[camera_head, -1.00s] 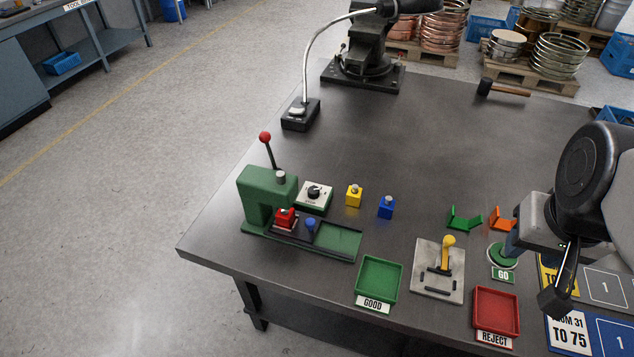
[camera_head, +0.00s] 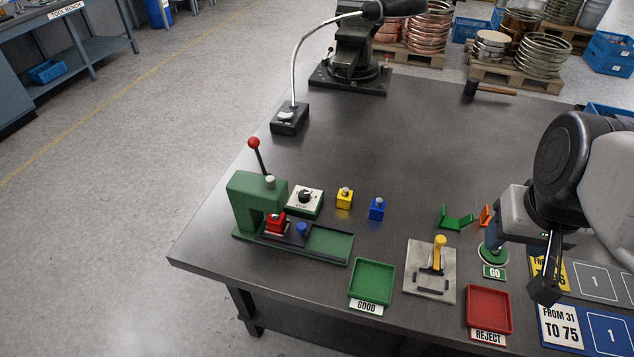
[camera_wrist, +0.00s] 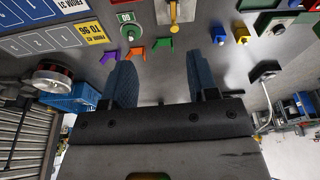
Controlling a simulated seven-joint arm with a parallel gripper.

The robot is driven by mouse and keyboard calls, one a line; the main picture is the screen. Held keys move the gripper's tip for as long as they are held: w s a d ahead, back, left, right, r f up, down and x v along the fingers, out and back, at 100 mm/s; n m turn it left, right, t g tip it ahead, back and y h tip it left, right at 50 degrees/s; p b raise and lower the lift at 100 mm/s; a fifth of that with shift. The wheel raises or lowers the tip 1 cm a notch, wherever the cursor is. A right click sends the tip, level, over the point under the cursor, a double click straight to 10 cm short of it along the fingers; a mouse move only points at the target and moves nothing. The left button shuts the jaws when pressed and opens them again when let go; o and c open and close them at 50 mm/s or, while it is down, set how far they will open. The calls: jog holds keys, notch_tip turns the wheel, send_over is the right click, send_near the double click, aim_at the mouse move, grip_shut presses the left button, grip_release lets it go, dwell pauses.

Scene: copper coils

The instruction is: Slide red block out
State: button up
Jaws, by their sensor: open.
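The red block (camera_head: 275,222) sits under the head of the green press (camera_head: 250,200), at the left end of the press's slide track. A blue knob (camera_head: 302,230) stands on the slide just right of the block. The press lever with a red ball (camera_head: 254,143) stands upright, leaning slightly left. My gripper shows in the wrist view (camera_wrist: 163,85), with its two blue fingers apart and nothing between them. In the head view it is at the right side of the table, far from the red block, and its fingers are partly hidden by my arm.
A dial box (camera_head: 305,200), a yellow block (camera_head: 344,198) and a blue block (camera_head: 377,208) stand behind the track. The green GOOD tray (camera_head: 372,282), toggle lever plate (camera_head: 430,270) and red REJECT tray (camera_head: 489,309) line the front. A lamp (camera_head: 290,118) stands behind. The middle back is clear.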

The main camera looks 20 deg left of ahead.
jog(key=w+a+f+n+g+y, duration=0.1)
jog(key=w+a+f+n+g, duration=0.15)
jog(key=w+a+n, duration=0.5)
jog(key=n+g+y, duration=0.2)
jog(key=n+g, duration=0.1)
jog(key=n, duration=1.6)
send_near(302, 225)
jog(key=f, duration=0.1)
jog(key=shift+a+f, duration=0.15)
jog(key=shift+x, duration=3.9)
jog(key=shift+s, duration=0.1)
jog(key=shift+c, duration=0.2)
grip_shut()
